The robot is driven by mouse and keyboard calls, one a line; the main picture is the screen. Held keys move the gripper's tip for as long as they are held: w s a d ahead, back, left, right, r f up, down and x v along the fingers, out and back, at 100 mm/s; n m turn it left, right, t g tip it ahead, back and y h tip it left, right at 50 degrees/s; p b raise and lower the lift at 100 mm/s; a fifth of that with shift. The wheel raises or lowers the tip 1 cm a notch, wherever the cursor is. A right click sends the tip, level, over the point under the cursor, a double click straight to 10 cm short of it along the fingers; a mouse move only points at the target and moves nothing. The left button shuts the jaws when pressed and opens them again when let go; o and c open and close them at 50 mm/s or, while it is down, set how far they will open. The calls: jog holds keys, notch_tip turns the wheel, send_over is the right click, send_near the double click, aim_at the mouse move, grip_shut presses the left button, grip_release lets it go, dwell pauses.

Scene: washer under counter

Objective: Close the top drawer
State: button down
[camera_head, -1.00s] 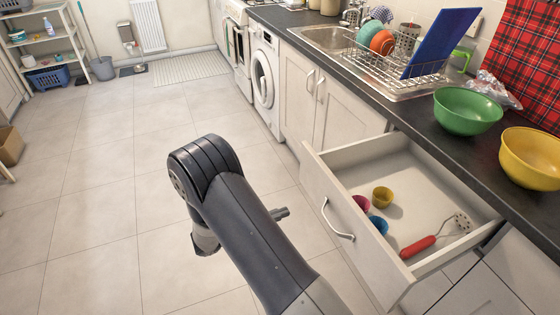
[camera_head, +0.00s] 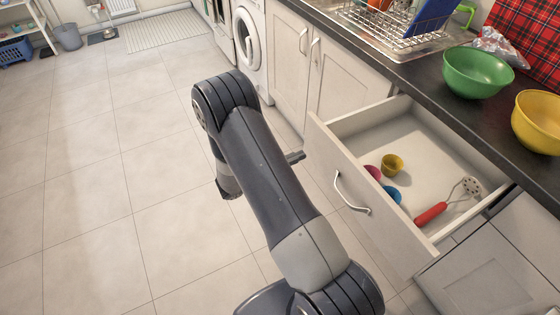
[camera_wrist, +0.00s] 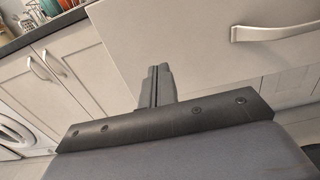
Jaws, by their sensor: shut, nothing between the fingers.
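The top drawer (camera_head: 360,205) stands pulled open under the counter, its white front facing my arm. Its curved metal handle (camera_head: 349,195) also shows at the upper right of the wrist view (camera_wrist: 275,33). Inside the drawer lie a yellow cup (camera_head: 392,165), a pink cup (camera_head: 373,173), a blue cup (camera_head: 392,194) and a red-handled utensil (camera_head: 447,203). My gripper (camera_head: 296,157) is shut and empty, close to the left part of the drawer front. In the wrist view its fingers (camera_wrist: 158,72) point at the drawer front, left of the handle. I cannot tell whether they touch it.
The dark counter (camera_head: 420,90) holds a green bowl (camera_head: 477,72), a yellow bowl (camera_head: 538,120) and a dish rack (camera_head: 392,25). White cupboard doors (camera_head: 345,80) and a washer (camera_head: 250,45) stand beyond the drawer.

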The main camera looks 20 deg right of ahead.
aim_at(317, 149)
jog(key=shift+w+d, duration=0.15)
jog(key=shift+d, duration=1.95)
jog(key=shift+d, duration=0.1)
jog(key=w+d+b, duration=0.1)
jog(key=d+b, duration=0.2)
jog(key=d, duration=0.8)
jog(key=d+b, duration=0.4)
jog(key=d, duration=0.8)
jog(key=w+d+b, duration=0.1)
jog(key=d+b, duration=0.3)
jog(key=d, duration=0.7)
jog(key=shift+w+d+f, duration=0.1)
jog(key=shift+w+d, duration=0.05)
jog(key=shift+w, duration=0.15)
jog(key=shift+d, duration=0.3)
jog(key=shift+w+d+r, duration=0.1)
jog(key=shift+d+r, duration=0.05)
jog(key=shift+r, duration=0.15)
jog(key=shift+r, duration=0.1)
jog(key=shift+a+f, duration=0.2)
jog(key=shift+a, duration=0.1)
jog(key=a, duration=0.9)
jog(key=s+a, duration=0.1)
jog(key=a, duration=0.3)
jog(key=shift+s+a+f+b, duration=0.1)
jog(key=shift+a+b, duration=0.25)
